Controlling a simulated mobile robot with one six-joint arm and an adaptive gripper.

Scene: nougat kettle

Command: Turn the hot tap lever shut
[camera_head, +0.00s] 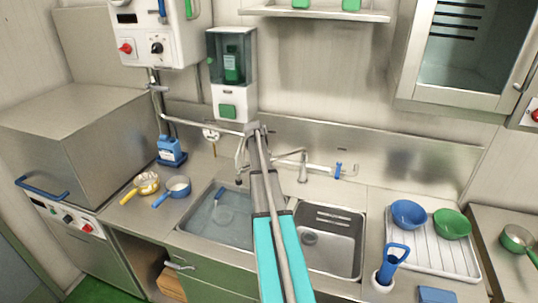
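The sink tap (302,163) stands behind the two basins, with a blue-handled lever (338,170) on its right side. I see no clear hot-marked lever; the tap's left side is partly covered by my arm. My gripper (254,130) is at the end of the arm, in front of the wall behind the sink and left of the tap. It is small and seen from behind, so I cannot tell its opening or contact. A curved pipe (240,160) comes down beside it over the left basin.
The left basin (188,222) holds water and a small pale item. The right basin (349,258) looks empty. A dispenser (231,75) hangs above the sink. A blue bottle (170,152) and two small pans stand left; a rack (425,257) with bowls stands right.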

